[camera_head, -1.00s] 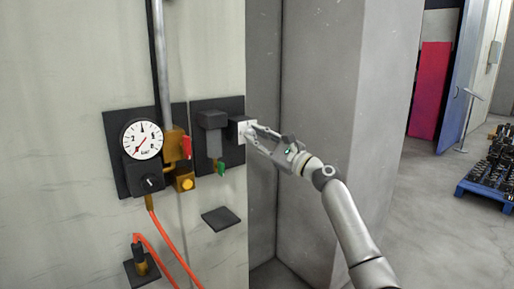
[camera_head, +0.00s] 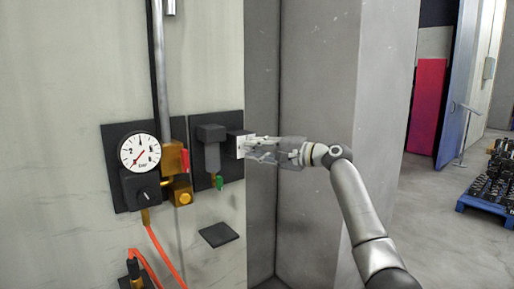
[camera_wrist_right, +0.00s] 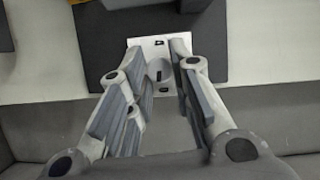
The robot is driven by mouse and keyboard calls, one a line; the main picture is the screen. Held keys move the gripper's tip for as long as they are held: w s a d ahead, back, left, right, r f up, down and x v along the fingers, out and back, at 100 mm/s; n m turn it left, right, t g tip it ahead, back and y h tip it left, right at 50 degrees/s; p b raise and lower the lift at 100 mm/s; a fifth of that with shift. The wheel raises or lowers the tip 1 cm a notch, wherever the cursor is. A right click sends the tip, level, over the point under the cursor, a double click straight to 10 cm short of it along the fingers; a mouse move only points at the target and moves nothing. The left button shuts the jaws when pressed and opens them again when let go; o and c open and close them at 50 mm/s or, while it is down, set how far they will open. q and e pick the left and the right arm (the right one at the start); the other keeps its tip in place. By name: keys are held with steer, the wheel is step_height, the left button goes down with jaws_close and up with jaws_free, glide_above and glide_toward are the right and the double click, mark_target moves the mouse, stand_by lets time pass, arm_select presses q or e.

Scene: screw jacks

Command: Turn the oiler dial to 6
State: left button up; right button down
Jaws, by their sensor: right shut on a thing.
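The oiler dial has a white plate (camera_head: 240,148) on the side of a dark block at the right edge of a black panel (camera_head: 228,173). In the right wrist view the white plate (camera_wrist_right: 146,44) carries small black marks and a small grey knob (camera_wrist_right: 160,73). My right gripper (camera_head: 250,147) reaches in from the right, almost level. It is shut on the knob, with one finger on each side of it in the wrist view (camera_wrist_right: 158,62). The number at which the dial stands is too small to read. My left gripper is not in view.
Left of the dial are a grey oiler bowl (camera_head: 211,135) with a green tip, a round pressure gauge (camera_head: 139,151) and a brass valve (camera_head: 175,160) with a red handle. A dark shelf plate (camera_head: 219,235) juts out below. A grey pillar (camera_head: 318,110) stands behind my right arm.

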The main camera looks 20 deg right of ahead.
steer(key=n+t+h+p, duration=0.1)
steer(key=n+h+p, duration=0.2)
steer(key=n, duration=0.4)
steer(key=a+n+t+h+p, duration=0.1)
steer(key=n+h+p, duration=0.2)
steer(key=n+h, duration=0.2)
steer(key=n+h+p, duration=0.3)
steer(key=n, duration=0.6)
steer(key=shift+s+a+t+h, duration=0.25)
steer(key=shift+s+t+h, duration=0.05)
steer(key=shift+t+h, duration=0.1)
steer(key=n, duration=0.2)
steer(key=n+t+h+b, duration=0.1)
steer(key=shift+f+n+t, duration=0.15)
steer(key=shift+n+t, duration=0.15)
steer(key=shift+n, duration=0.1)
steer(key=n+t+b, duration=0.1)
steer(key=n, duration=0.3)
steer(key=shift+t, duration=0.3)
steer(key=shift+b, duration=0.3)
